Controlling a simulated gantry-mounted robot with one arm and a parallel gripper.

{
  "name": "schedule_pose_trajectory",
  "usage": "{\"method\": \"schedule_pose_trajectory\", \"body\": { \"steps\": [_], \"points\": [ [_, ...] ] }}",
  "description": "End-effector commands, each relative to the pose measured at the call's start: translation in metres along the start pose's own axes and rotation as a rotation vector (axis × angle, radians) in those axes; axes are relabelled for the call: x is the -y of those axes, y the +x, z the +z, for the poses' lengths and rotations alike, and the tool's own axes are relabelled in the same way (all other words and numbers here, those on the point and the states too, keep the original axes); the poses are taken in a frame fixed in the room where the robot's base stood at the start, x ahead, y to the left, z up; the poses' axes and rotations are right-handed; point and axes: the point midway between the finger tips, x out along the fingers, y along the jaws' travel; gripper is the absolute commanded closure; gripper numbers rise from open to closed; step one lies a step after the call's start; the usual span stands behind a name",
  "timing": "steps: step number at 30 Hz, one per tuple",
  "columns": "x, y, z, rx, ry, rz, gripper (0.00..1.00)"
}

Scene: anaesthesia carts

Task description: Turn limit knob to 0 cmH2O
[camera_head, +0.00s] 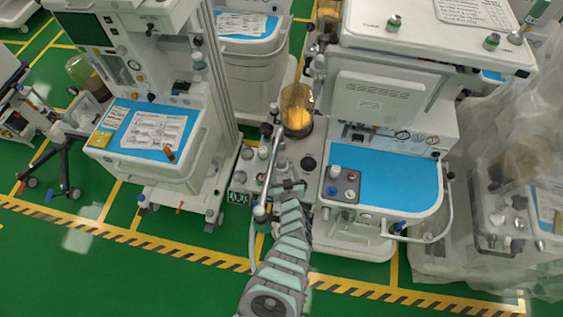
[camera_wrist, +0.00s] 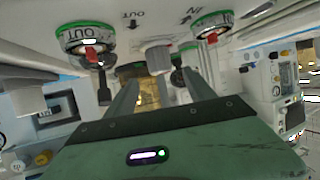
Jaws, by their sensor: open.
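My gripper (camera_wrist: 160,80) is open and empty in the wrist view, with its two fingers pointing up under a white panel. A pale ribbed knob (camera_wrist: 158,57) hangs from the panel just beyond and between the fingertips, apart from them as far as I can see. It may be the limit knob; I cannot read a cmH2O scale. Green-rimmed round valves with red centres stand to the left (camera_wrist: 86,38) and right (camera_wrist: 212,25) of it. In the head view my arm reaches to the middle cart's breathing block (camera_head: 290,150) and hides part of it.
An amber canister (camera_head: 298,108) stands behind the block; it also shows between the fingers in the wrist view (camera_wrist: 149,92). A metal rail and hose run close left of my arm. A blue worktop (camera_head: 395,182) lies right. Other carts stand on both sides.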

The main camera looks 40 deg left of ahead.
Motion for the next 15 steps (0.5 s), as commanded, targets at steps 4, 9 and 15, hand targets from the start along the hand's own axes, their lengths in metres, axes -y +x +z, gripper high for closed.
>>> {"method": "schedule_pose_trajectory", "body": {
  "steps": [4, 9, 15],
  "points": [
    [0.0, 0.025, 0.009, 0.001, -0.001, 0.0, 0.37],
    [0.0, 0.051, 0.007, -0.001, -0.001, -0.001, 0.37],
    [0.001, 0.075, 0.006, 0.0, -0.001, -0.001, 0.37]
  ]
}}
